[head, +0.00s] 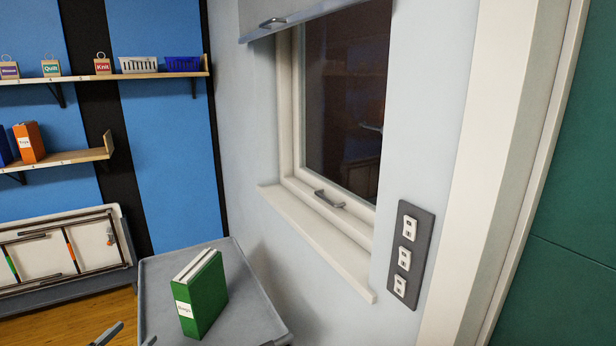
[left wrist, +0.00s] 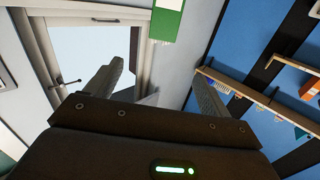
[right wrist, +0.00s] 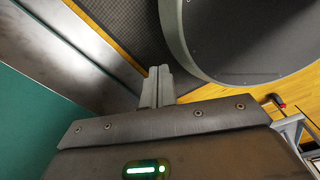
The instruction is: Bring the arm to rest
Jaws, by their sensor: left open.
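My left gripper (head: 129,338) shows only as two fingertips at the bottom edge of the head view, below and left of a green book-like file (head: 203,298). In the left wrist view the fingers of my left gripper (left wrist: 160,76) stand wide apart with nothing between them. The green file (left wrist: 166,18) shows at the top there, beyond the fingers and apart from them. My right gripper (right wrist: 158,74) shows in the right wrist view, its fingers together and empty. It is outside the head view.
The green file stands upright on a grey table or cart top (head: 252,303). A window (head: 345,110) with a sill (head: 310,240) and a socket panel (head: 410,255) are on the right wall. Shelves (head: 120,77) with small bags and baskets hang at left. A folded rack (head: 65,255) stands below.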

